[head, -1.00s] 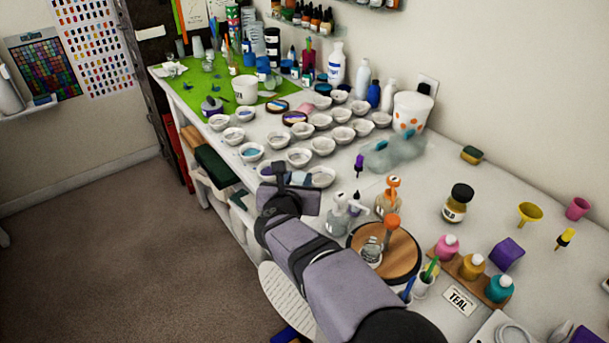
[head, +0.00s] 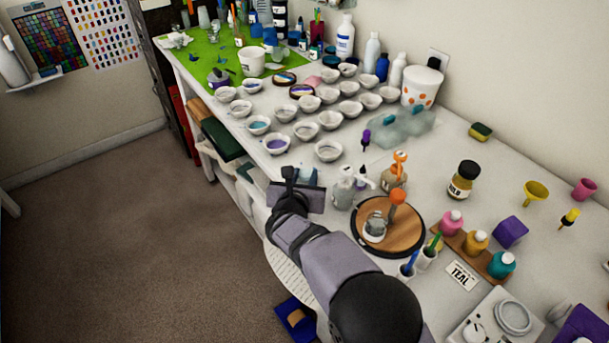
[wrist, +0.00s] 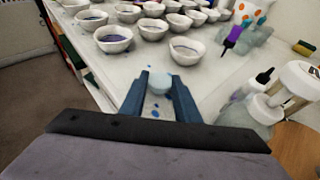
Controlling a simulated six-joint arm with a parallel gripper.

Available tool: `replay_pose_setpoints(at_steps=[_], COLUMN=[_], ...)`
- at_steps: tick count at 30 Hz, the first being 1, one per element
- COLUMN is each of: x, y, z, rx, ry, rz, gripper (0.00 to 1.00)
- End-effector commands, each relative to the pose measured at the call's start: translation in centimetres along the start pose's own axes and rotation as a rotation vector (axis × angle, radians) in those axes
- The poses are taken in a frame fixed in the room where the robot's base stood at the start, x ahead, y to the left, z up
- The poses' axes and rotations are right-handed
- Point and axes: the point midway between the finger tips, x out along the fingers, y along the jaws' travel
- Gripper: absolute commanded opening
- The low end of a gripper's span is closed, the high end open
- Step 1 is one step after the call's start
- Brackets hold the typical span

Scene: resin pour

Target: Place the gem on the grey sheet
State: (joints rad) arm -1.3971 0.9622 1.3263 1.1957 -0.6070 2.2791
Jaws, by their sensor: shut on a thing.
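My gripper (wrist: 160,98) is shut on a small, rounded, pale blue-white piece, which I take for the gem (wrist: 161,84), held between the blue fingertips in the wrist view. In the head view my gripper (head: 307,177) is over the table's front edge, just nearer than the bowls; the fingers and arm hide the gem there. A blurry, grey-blue translucent piece (head: 392,134) lies right of the bowls toward the wall; I cannot tell whether it is the grey sheet. It is well apart from my gripper.
Rows of white bowls (head: 328,151) stand beyond my gripper. Bottles (head: 344,187) and a round wooden board (head: 408,237) stand to its right. Bare tabletop shows around the sponge (head: 481,131).

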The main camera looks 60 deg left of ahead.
Motion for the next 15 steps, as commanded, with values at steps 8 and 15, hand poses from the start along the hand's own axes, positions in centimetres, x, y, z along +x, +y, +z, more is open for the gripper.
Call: replay_pose_setpoints(at_steps=[8, 15], x=[0.08, 0.1], y=[0.0, 0.0], z=[-0.18, -0.25], rx=[0.001, 0.001], ry=[0.0, 0.0], rz=[0.0, 0.0], gripper=[0.08, 0.47])
